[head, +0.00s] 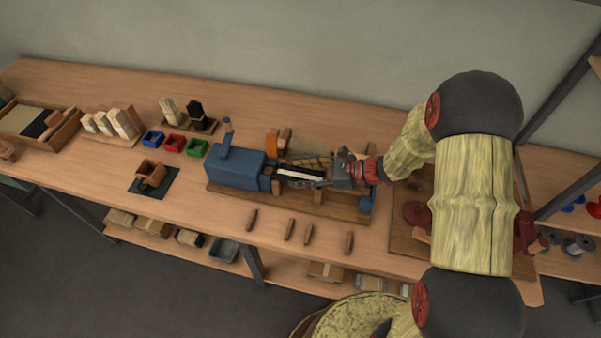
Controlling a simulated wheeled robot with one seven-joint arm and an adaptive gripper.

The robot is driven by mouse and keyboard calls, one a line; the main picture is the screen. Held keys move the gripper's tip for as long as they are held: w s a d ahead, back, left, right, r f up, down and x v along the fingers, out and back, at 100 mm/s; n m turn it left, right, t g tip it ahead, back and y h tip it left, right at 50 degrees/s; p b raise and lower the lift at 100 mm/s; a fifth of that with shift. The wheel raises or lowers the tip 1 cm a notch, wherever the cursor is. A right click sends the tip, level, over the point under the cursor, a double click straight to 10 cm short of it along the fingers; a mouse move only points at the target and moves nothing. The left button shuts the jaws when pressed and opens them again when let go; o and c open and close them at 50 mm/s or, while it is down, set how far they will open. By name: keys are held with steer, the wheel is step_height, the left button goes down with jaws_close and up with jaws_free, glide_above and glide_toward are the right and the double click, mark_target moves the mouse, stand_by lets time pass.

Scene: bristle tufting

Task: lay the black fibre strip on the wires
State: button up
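A blue twisting machine (235,168) stands on a wooden base (240,193) in the middle of the bench. To its right, a long pale strip with a dark band (298,172) lies along the machine's axis; the dark band may be the black fibre strip, but the wires are too small to make out. My gripper (325,180) reaches in from the right, low over the base, at the right end of this strip. Its fingers are small and dark against dark parts, so I cannot tell whether they hold anything.
A tray with pale and black material (62,133) is at far left. Brush blocks (112,124), blue (153,138), red (174,143) and green (197,148) bins stand left of the machine. Several wooden handles (289,229) lie in front. My arm covers the bench's right part.

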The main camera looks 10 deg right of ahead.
steer(key=o, duration=0.5)
steer(key=v, duration=1.2)
